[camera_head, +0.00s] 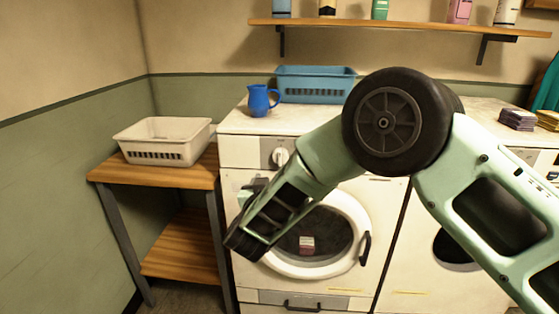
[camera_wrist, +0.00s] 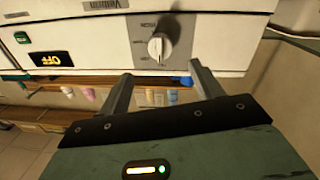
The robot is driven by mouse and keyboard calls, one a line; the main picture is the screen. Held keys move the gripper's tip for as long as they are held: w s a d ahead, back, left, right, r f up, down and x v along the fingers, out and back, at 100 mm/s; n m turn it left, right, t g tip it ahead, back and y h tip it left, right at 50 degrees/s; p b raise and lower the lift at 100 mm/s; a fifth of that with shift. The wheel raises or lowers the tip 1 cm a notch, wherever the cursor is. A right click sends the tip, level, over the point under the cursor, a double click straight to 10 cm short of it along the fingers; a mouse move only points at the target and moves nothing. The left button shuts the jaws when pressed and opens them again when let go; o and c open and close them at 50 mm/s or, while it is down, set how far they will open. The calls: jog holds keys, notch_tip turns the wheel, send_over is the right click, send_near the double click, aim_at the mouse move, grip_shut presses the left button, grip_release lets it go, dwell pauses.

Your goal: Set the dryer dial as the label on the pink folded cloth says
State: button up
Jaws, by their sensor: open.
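The white dial (camera_head: 281,156) is on the grey panel patch of the left front-loading machine. It shows upside down in the wrist view (camera_wrist: 158,48), with tiny markings around it that I cannot read. A dark display (camera_wrist: 50,59) beside it reads OFF. My gripper (camera_wrist: 160,70) is open and empty, its two fingers facing the panel below the dial in that view, apart from it.
A blue jug (camera_head: 260,100) and a blue basket (camera_head: 315,85) stand on the worktop. A white basket (camera_head: 163,141) is on the wooden side table (camera_head: 190,176). Folded purple cloths (camera_head: 517,119) lie at right. A shelf (camera_head: 400,26) with bottles hangs above.

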aim_at(279, 161)
jog(key=w, duration=0.3)
jog(key=w+p, duration=0.1)
jog(key=w, duration=0.3)
jog(key=w+d, duration=0.1)
jog(key=w, duration=0.2)
jog(key=shift+w+d, duration=0.1)
jog(key=shift+w, duration=0.05)
jog(key=c, duration=1)
